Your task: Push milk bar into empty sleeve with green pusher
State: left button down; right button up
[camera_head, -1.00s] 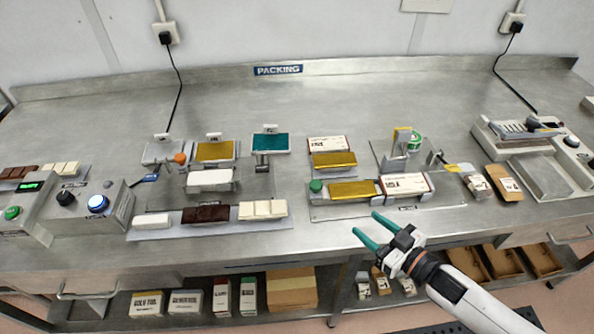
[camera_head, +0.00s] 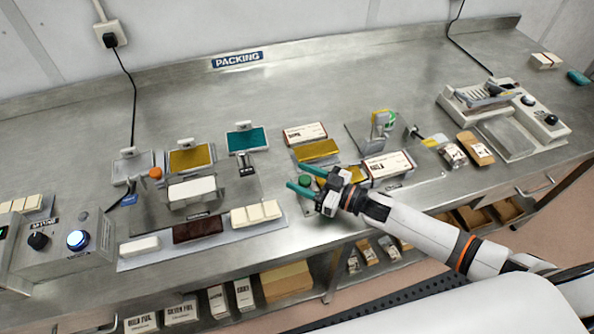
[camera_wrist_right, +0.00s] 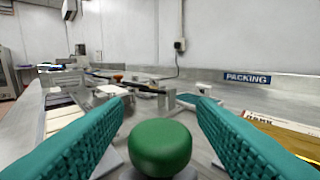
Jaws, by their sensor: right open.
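My right gripper (camera_head: 297,177) is open, its teal fingers pointing left over the packing bench. The green pusher knob (camera_head: 304,181) is between the fingers; it also shows there in the right wrist view (camera_wrist_right: 160,147), with a gap on each side. A gold-wrapped bar (camera_head: 355,175) lies in line to the right of the knob, partly hidden by the gripper. A white printed sleeve (camera_head: 388,164) lies at the bar's right end; I cannot tell whether the bar's end touches it. My left gripper is not in view.
Another gold-wrapped bar (camera_head: 318,150) and a printed sleeve (camera_head: 305,133) lie just behind. Unwrapped bars, including a dark one (camera_head: 198,230), are on a tray at left. A machine (camera_head: 500,110) stands at right. The bench back is mostly clear.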

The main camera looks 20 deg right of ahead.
aim_at(353, 170)
jog(key=shift+w+a, duration=0.3)
jog(key=shift+a, duration=0.05)
jog(key=shift+w+a, duration=0.2)
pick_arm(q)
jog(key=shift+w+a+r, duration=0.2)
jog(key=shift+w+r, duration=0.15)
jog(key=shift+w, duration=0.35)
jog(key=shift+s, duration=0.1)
